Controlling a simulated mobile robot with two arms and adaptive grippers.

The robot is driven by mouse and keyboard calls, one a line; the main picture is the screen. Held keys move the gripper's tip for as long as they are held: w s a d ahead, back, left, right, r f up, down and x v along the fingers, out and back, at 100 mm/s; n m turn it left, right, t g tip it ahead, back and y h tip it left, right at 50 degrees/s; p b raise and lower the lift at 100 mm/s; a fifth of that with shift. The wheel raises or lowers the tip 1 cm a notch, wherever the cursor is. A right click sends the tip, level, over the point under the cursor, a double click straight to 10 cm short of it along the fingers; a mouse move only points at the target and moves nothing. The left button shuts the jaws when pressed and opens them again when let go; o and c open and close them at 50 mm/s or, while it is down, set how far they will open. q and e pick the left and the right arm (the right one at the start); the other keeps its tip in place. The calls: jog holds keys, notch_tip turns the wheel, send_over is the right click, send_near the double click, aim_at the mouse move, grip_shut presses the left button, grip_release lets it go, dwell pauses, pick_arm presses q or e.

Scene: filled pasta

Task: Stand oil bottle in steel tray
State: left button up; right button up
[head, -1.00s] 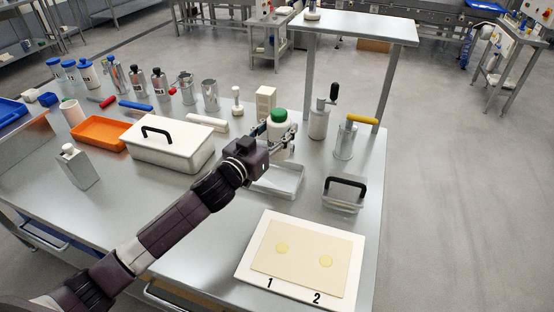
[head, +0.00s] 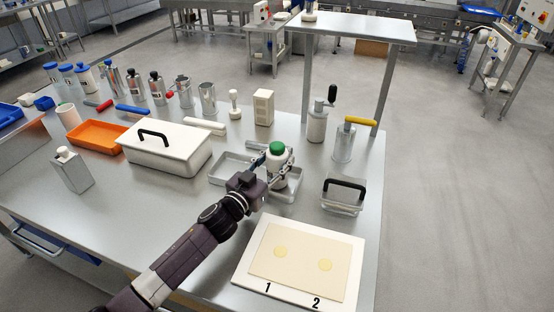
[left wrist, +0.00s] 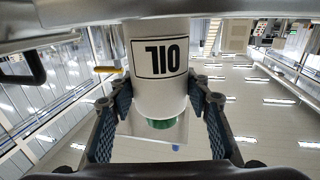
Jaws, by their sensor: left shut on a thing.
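The oil bottle (head: 278,163) is white with a green cap and appears upright in the head view. In the left wrist view the bottle (left wrist: 160,85) shows its "OIL" label upside down, between the two finger pads. My left gripper (head: 273,168) is shut around the bottle's body. The shallow steel tray (head: 226,167) lies beneath and around the bottle, its left part clear to see and empty. The bottle is over the tray's right part. My gripper hides its base, so I cannot tell whether it touches the tray floor. My right gripper is not in view.
A white lidded box (head: 168,160) is left of the tray. A clear container with a black handle (head: 343,197) is at right. A white board with a dough sheet (head: 303,262) lies in front. Two metal canisters (head: 317,124) and a cream block (head: 263,107) stand behind.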

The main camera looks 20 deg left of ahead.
pick_arm(q)
jog(key=shift+f, duration=0.1)
jog(key=o, duration=1.5)
jog(key=v, duration=1.2)
jog(key=shift+b, duration=0.4)
